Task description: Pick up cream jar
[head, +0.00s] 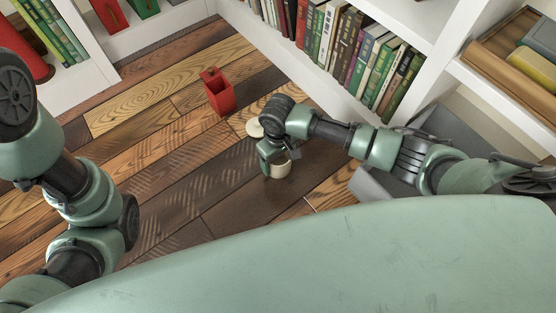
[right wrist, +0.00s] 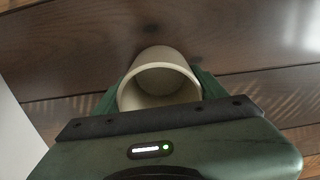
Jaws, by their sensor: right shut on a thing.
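The cream jar (head: 281,170) is at the wooden floor, partly hidden by my right gripper (head: 275,166). In the right wrist view the cream jar (right wrist: 159,76) shows its round open mouth and an empty-looking inside. The green fingers of my right gripper (right wrist: 158,92) are on both sides of the jar, shut on it. I cannot tell whether the jar touches the floor. My left arm comes in at the left of the head view, but its gripper is not in view.
A red box-like container (head: 218,92) stands on the floor further back. A pale round object (head: 255,128) lies just behind my right gripper. White bookshelves (head: 330,86) line the back and right. A grey bin-like object (head: 372,186) is under my right arm. Floor at the left-centre is clear.

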